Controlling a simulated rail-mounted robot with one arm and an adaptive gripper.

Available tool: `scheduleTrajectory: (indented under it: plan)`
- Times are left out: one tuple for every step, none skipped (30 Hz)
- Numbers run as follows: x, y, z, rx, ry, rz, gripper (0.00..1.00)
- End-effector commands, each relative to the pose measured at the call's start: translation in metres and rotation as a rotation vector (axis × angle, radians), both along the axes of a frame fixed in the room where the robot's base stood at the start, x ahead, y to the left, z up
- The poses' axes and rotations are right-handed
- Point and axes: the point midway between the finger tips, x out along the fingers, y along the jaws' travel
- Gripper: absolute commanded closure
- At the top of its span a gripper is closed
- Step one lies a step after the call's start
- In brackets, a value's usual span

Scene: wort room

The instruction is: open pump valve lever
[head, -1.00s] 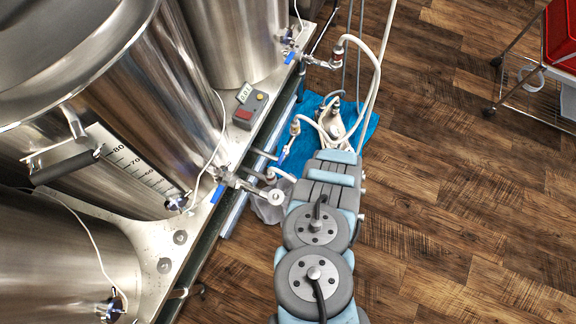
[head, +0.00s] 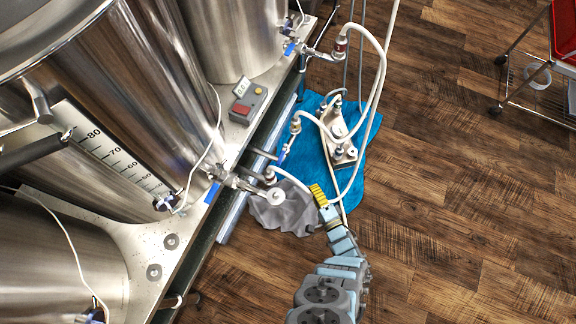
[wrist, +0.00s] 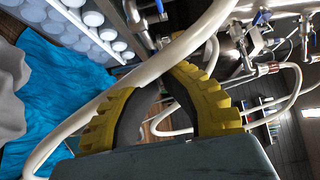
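My gripper (head: 318,193), with yellow ribbed fingers, is low over the grey cloth's right edge, beside a white hose. In the wrist view its fingers (wrist: 164,82) arch toward each other; a white hose crosses in front of their tips and hides whether they meet. I see no lever between them. A blue valve lever (head: 283,156) on the hose fitting is up and left of my gripper, apart from it. The metal pump (head: 341,150) lies on the blue towel above my gripper. Which lever is the pump valve's is not clear.
Steel kettles (head: 150,75) stand on a metal bench (head: 135,240) at left, with a control box (head: 248,103) and more blue-handled valves. White hoses loop around the pump. A grey cloth (head: 283,210) lies beside the blue towel (head: 360,175). A wheeled rack (head: 530,80) is upper right.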

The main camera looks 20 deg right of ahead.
Motion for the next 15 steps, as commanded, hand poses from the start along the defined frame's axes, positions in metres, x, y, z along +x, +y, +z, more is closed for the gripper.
scheduleTrajectory:
  plan:
    - [-0.003, 0.005, -0.001, 0.007, -0.009, 0.016, 1.0]
    - [-0.003, 0.007, 0.0, 0.012, -0.012, 0.022, 1.0]
    - [-0.002, 0.009, 0.0, 0.014, -0.015, 0.027, 1.0]
    - [-0.001, 0.01, 0.001, 0.015, -0.017, 0.029, 1.0]
    - [0.001, 0.01, 0.001, 0.015, -0.018, 0.029, 1.0]
    - [0.004, 0.01, 0.001, 0.015, -0.018, 0.029, 1.0]
    - [0.007, 0.01, 0.001, 0.015, -0.018, 0.029, 1.0]
    - [0.011, 0.011, 0.001, 0.015, -0.019, 0.029, 1.0]
    - [0.017, 0.011, 0.001, 0.015, -0.019, 0.029, 1.0]
    - [0.022, 0.011, 0.001, 0.015, -0.02, 0.029, 1.0]
    - [0.026, 0.012, 0.0, 0.015, -0.02, 0.029, 1.0]
    - [0.034, 0.012, 0.0, 0.015, -0.019, 0.029, 1.0]
    - [0.039, 0.012, -0.001, 0.015, -0.018, 0.029, 1.0]
    - [0.044, 0.012, -0.001, 0.014, -0.017, 0.028, 1.0]
    - [0.052, 0.012, -0.001, 0.014, -0.017, 0.028, 1.0]
